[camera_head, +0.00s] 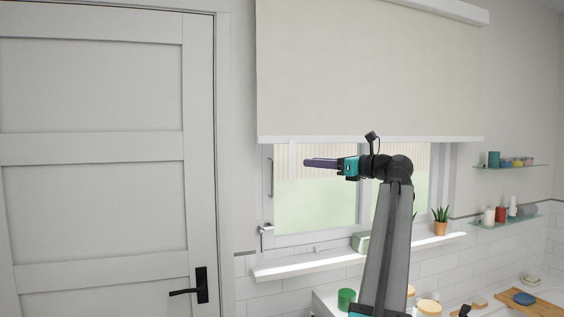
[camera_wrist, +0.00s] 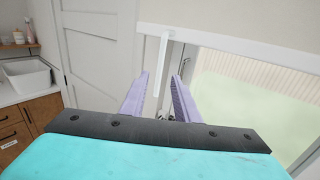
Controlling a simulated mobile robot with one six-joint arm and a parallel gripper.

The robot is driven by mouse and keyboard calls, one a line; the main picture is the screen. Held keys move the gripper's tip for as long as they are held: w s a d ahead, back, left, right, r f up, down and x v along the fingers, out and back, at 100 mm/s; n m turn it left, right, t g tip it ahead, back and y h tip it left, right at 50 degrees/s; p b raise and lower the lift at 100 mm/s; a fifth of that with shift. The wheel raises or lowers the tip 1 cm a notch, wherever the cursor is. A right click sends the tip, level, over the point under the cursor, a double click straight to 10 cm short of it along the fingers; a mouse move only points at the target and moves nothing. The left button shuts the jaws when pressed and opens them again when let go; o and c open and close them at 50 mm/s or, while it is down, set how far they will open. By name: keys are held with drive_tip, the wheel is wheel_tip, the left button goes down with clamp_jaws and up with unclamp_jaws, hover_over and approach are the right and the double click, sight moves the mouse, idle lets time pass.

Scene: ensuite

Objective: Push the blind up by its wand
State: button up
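The beige roller blind (camera_head: 368,70) hangs over the upper part of the window, with a white bottom bar (camera_head: 370,139). In the wrist view the white wand (camera_wrist: 161,62) hangs down from this bar (camera_wrist: 215,45), near its left end. My gripper (camera_head: 306,163) has purple fingers and points left, just below the bar and in front of the window. In the wrist view my gripper (camera_wrist: 159,76) is open, with the wand showing in the gap between the fingertips. I cannot tell whether the wand is between the fingers or just beyond them. No contact is visible.
A grey door (camera_head: 100,150) with a black handle stands at the left. Glass shelves (camera_head: 505,220) with jars are at the right.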

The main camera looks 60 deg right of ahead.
drive_tip(key=w+p, duration=0.2)
drive_tip(key=w, duration=1.1)
drive_tip(key=shift+w+d, duration=0.15)
drive_tip(key=shift+d, duration=0.15)
clamp_jaws()
